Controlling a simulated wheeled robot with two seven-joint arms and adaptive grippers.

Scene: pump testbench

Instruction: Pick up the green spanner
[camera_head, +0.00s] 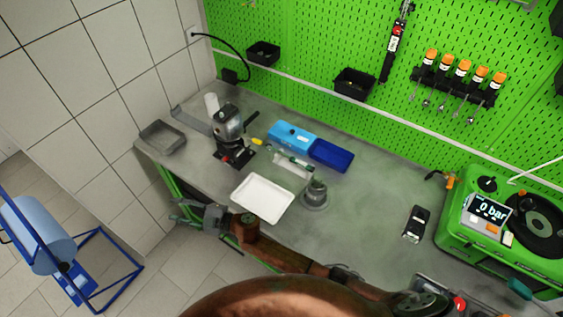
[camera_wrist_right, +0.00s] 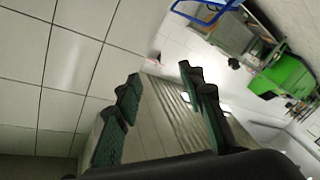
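I cannot pick out a green spanner with certainty in either view. A small teal-green object (camera_head: 519,288) lies at the lower right by the green pump unit; its shape is too small to tell. My right gripper (camera_head: 177,212) reaches across the front of the bench to its left front edge, by the white tray. In the right wrist view my right gripper (camera_wrist_right: 160,80) is open, with two dark green-padded fingers apart and nothing between them. My left gripper is not in view.
The grey bench (camera_head: 365,205) holds a white tray (camera_head: 262,198), a blue box (camera_head: 290,137), a black-and-silver device (camera_head: 229,125), a grey round part (camera_head: 316,194) and a black meter (camera_head: 416,224). The green pump unit (camera_head: 455,233) stands right. A blue roll stand (camera_head: 100,285) is on the floor.

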